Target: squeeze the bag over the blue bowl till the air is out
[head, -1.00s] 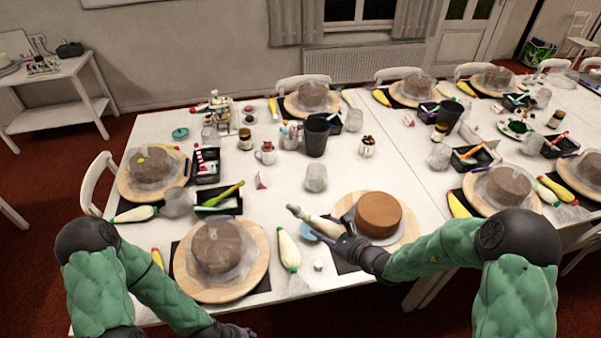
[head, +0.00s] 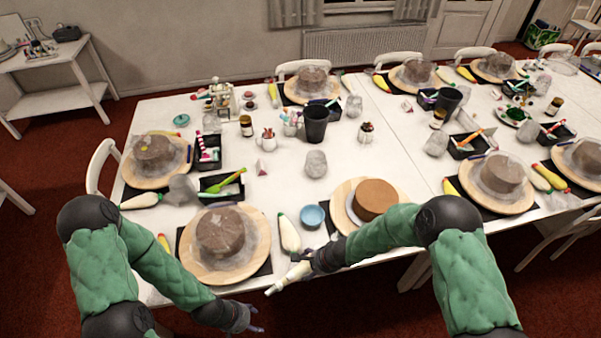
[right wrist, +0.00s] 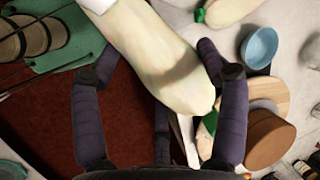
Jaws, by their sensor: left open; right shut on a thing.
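The blue bowl (head: 312,216) stands on the table left of the brown cake on its turntable. My right gripper (head: 303,264) is shut on a cream piping bag (head: 284,280) near the table's front edge. The bag lies tilted, its tip pointing to the lower left, nearer me than the bowl and not over it. In the right wrist view the bag (right wrist: 160,60) sits between the fingers (right wrist: 155,75), with the bowl (right wrist: 261,47) apart to its right. My left gripper (head: 246,318) is open and empty in front of the table edge.
Another cream bag (head: 289,234) with a green end lies just left of the bowl. A brown cake (head: 376,198) stands right of it, and a wrapped cake (head: 220,232) to the left. A clear cup (head: 316,164) stands behind.

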